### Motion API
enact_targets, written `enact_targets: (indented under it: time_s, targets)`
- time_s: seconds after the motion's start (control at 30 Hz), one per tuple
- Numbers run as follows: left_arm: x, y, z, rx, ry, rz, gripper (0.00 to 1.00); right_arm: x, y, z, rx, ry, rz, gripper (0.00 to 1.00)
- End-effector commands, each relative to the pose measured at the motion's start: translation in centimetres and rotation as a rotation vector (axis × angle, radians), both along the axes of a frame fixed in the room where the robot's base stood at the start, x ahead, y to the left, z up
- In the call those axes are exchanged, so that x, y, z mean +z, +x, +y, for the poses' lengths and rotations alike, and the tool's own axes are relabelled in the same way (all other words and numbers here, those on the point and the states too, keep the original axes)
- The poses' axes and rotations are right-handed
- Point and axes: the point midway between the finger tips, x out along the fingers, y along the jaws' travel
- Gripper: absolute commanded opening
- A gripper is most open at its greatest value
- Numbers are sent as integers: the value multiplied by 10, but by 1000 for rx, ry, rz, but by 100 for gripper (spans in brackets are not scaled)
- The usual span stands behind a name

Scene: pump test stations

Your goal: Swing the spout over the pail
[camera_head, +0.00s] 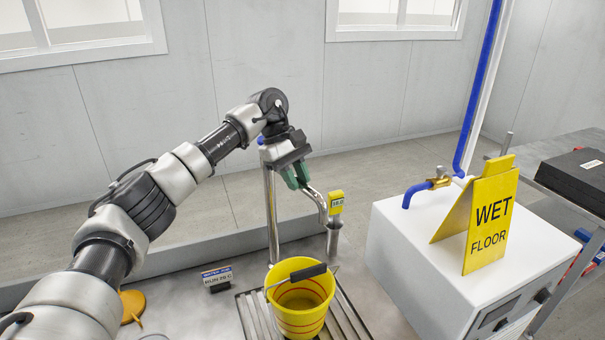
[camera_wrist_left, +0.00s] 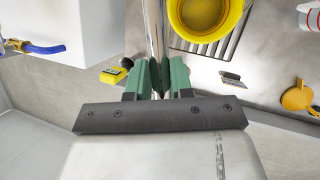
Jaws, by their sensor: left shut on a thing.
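The yellow pail (camera_head: 284,312) stands upright on a slatted drain grate, its wire handle with a dark grip lying across its rim. The metal spout (camera_head: 315,194) runs right from the upright post and bends down, its lower end appearing beyond and to the right of the pail's rim. My left gripper (camera_head: 297,176) has its green fingers shut on the spout near the post top. In the left wrist view, the fingers (camera_wrist_left: 160,78) are on both sides of a shiny tube, with the pail (camera_wrist_left: 173,22) to its right. The gripper hides part of the spout. My right gripper is out of view.
A yellow tag (camera_head: 336,202) is by the spout. A small sign (camera_head: 217,278) and an orange object (camera_head: 131,304) are left of the pail.

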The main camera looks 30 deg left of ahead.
Motion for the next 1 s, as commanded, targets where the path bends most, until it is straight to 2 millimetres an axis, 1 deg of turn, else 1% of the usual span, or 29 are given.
enact_targets:
  time_s: [0.2, 0.4, 0.6, 1.0]
  targets:
    - [0, -14, 11, -143, 1, -1, 0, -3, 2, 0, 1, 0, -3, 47]
    - [0, -22, 17, -228, 1, -2, 0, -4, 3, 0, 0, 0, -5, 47]
    - [0, -25, 21, -265, 2, -2, 0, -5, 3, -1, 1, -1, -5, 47]
    - [1, -27, 21, -277, 2, -1, 0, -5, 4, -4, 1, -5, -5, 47]
